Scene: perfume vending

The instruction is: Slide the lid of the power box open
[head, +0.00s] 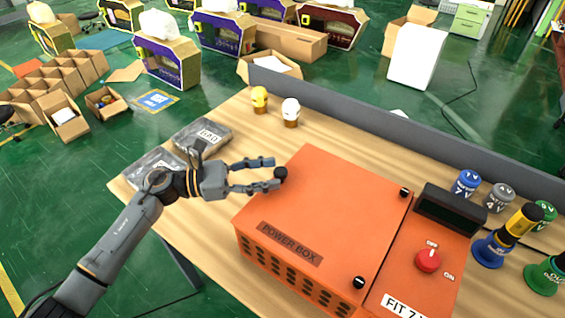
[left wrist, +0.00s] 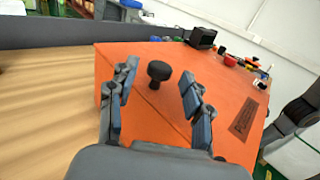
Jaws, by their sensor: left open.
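The orange power box (head: 318,215) stands on the wooden table, with its label on the near face. Its lid (head: 345,190) is the flat top panel, which appears closed. A black knob (head: 281,172) rises at the lid's left edge; it also shows in the left wrist view (left wrist: 158,73). My left gripper (head: 270,173) is open, reaching in from the left at the knob. In the left wrist view its two fingers (left wrist: 160,85) stand on either side of the knob, with visible gaps. My right gripper is not in view.
A red switch (head: 428,260) and black display (head: 450,210) sit on the box's right part. Several colored weights (head: 490,250) stand to the right. Two small capped bottles (head: 290,112) stand behind. Dark packets (head: 200,137) lie at left. A grey barrier (head: 340,112) lines the back edge.

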